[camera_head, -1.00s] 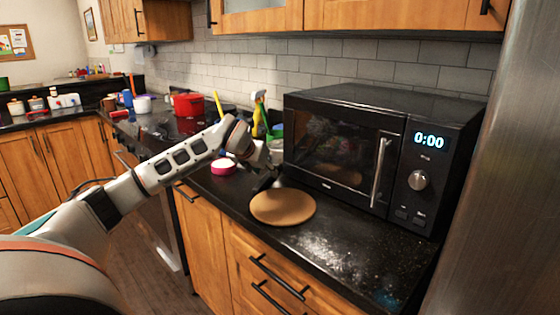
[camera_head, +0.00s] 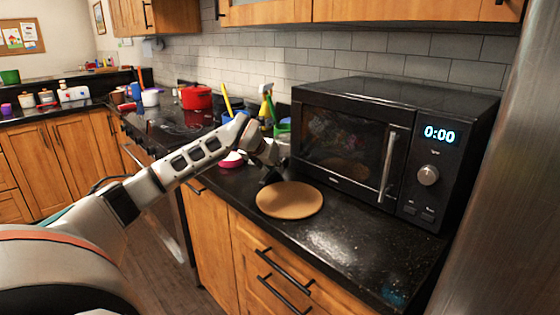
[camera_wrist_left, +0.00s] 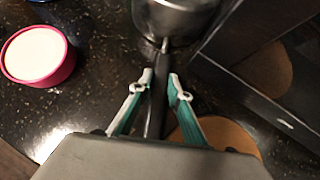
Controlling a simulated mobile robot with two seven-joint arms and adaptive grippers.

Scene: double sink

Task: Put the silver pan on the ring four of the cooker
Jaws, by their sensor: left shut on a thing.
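My left gripper (camera_head: 269,179) is over the counter, between the round wooden board and the pink-rimmed bowl. In the left wrist view its fingers (camera_wrist_left: 159,88) are shut on the dark handle (camera_wrist_left: 156,104) of the silver pan. The shiny metal body of the silver pan (camera_wrist_left: 175,18) shows at the top of that view, partly cut off. In the head view the pan is mostly hidden behind my left gripper and wrist. The cooker (camera_head: 180,137) has a black top and stands farther left along the counter. Its ring numbers cannot be read. My right gripper is not in view.
A red pot (camera_head: 196,97) and a white pot (camera_head: 150,97) are at the cooker. A black microwave (camera_head: 345,143) stands right of my gripper. The round board (camera_head: 290,200) and pink bowl (camera_head: 231,160) lie close by. A spray bottle (camera_head: 266,104) stands behind.

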